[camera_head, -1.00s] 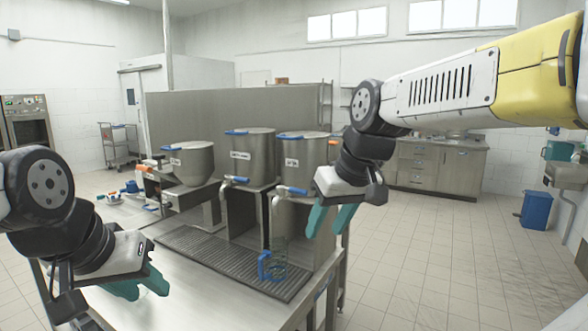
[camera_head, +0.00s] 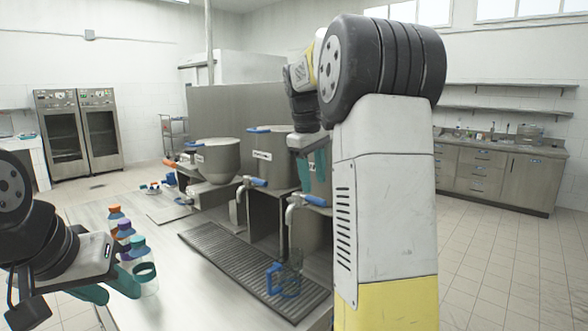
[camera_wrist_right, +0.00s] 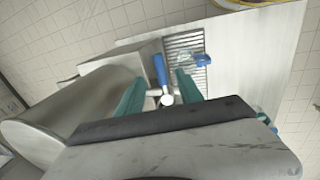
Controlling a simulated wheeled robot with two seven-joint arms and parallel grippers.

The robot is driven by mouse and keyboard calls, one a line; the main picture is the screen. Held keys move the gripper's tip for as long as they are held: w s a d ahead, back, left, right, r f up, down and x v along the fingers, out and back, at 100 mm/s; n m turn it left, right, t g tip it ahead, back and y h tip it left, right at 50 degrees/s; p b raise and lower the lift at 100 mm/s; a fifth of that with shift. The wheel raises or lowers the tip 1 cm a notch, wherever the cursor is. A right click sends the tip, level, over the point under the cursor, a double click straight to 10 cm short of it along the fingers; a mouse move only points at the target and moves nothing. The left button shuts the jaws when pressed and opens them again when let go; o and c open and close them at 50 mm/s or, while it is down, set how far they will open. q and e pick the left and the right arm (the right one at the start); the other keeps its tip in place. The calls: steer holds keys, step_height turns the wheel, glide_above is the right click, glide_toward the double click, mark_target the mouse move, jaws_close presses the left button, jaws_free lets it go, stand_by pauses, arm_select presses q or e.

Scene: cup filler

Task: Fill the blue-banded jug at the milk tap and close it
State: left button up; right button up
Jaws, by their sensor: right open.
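The clear jug (camera_head: 283,281) with a blue handle stands upright on the drip grate below the nearest tap; no white shows in it. It also shows in the right wrist view (camera_wrist_right: 188,60). That tap (camera_head: 296,205) has a blue lever (camera_head: 314,200), seen again in the right wrist view (camera_wrist_right: 160,68). My right gripper (camera_head: 311,167) is open above this tap. In the right wrist view its fingers (camera_wrist_right: 159,78) appear on either side of the lever; I cannot tell the height gap. My left gripper (camera_head: 108,288) is open and empty at the lower left, away from the jug.
A second tap (camera_head: 246,186) and more steel vats (camera_head: 272,158) stand further left; their labels are too small to read. Bottles with coloured caps (camera_head: 143,268) stand near my left gripper. My right arm hides the counter's right side. The ribbed drip grate (camera_head: 225,252) is otherwise clear.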

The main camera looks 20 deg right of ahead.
mark_target(316, 198)
steer(key=shift+x, duration=2.4)
jaws_close()
